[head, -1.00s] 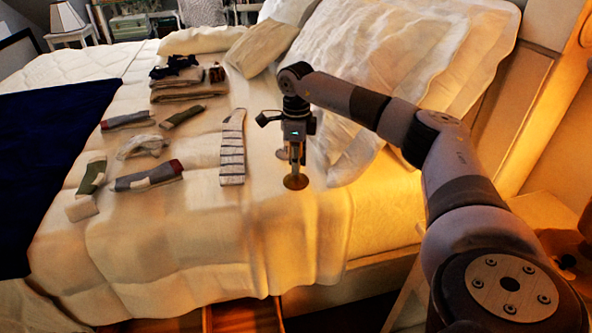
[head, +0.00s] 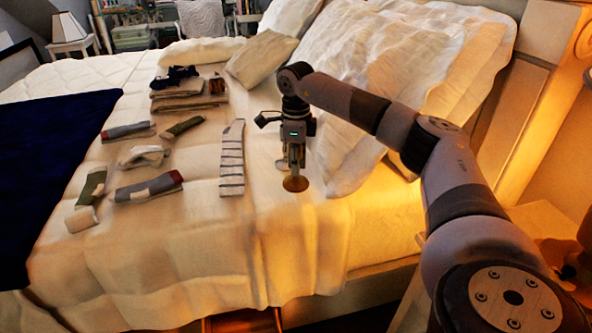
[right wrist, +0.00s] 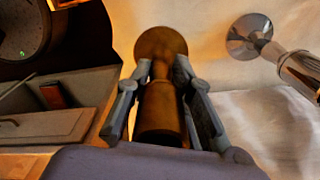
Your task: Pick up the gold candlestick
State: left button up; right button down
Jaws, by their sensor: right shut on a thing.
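My right gripper (head: 296,160) hangs straight down over the near right part of the bed and is shut on the gold candlestick. In the head view the candlestick's round base (head: 295,184) shows just below the fingers. In the right wrist view the candlestick (right wrist: 160,95) lies between the two fingers (right wrist: 160,100), its round end pointing away; the fingers hide parts of its sides. A silver candlestick stands close behind the gripper; its base (head: 281,164) shows in the head view, and it also shows in the right wrist view (right wrist: 250,37). My left gripper is out of view.
A striped sock (head: 231,165) lies left of the gripper. Several more socks, such as a grey one (head: 150,187), and folded laundry (head: 188,94) lie further left. Pillows (head: 375,90) are close on the right. A nightstand (head: 540,222) stands beside the bed.

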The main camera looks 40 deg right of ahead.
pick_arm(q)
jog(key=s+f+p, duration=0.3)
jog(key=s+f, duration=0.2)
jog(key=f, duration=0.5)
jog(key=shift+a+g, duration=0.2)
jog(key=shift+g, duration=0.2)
pick_arm(e)
notch_tip(320, 180, up, 17)
